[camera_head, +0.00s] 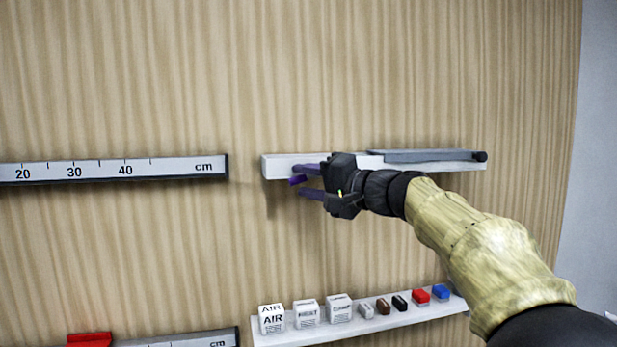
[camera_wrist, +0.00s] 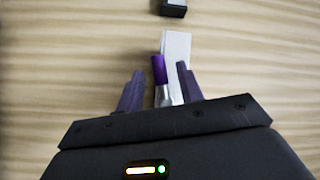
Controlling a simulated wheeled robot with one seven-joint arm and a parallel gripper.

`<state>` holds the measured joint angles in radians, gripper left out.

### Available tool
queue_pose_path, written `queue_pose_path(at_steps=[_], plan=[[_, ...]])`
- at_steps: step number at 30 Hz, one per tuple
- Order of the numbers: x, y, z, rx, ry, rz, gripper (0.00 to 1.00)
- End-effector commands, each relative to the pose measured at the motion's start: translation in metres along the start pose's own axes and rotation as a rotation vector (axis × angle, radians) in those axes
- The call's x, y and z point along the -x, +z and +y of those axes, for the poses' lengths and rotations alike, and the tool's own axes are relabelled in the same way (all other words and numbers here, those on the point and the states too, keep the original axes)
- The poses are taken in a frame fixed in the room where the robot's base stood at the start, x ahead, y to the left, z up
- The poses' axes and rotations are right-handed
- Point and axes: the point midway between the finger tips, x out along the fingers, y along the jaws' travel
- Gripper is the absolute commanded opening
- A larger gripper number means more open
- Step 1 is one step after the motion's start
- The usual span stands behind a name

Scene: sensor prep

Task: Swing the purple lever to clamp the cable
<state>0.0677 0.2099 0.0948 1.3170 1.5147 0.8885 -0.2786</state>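The purple lever (camera_wrist: 158,68) shows in the wrist view as a bright purple grip on a short metallic shaft, in front of the end of a white bar (camera_wrist: 177,45). My gripper (camera_wrist: 160,70) is open, with one dark purplish finger on each side of the lever and a gap on both sides. In the head view, my gripper (camera_head: 299,181) is at the left end of the white bar (camera_head: 275,165), with a small purple piece of the lever (camera_head: 297,181) between its fingers. I cannot make out a cable; my gripper hides part of the bar.
A grey bar (camera_head: 420,156) with a black end lies along the white bar's right part. A cm ruler (camera_head: 140,169) is on the wooden wall to the left. Below, a shelf (camera_head: 385,325) holds white boxes (camera_head: 306,314) and several small coloured blocks. The wall between is clear.

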Motion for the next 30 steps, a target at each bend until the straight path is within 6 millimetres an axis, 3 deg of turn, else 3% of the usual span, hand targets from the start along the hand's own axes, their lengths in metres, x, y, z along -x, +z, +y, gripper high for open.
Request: queue_pose_path(at_steps=[5, 10, 11, 30], plan=[[0.0002, 0.0001, 0.0002, 0.000, 0.000, 0.000, 0.35], [0.0004, 0.0001, 0.0002, 0.000, 0.000, 0.000, 0.02], [0.0004, 0.0001, 0.0002, 0.000, 0.000, 0.000, 0.00], [-0.0003, 0.0015, 0.0022, -0.141, -0.099, 0.036, 0.00]])
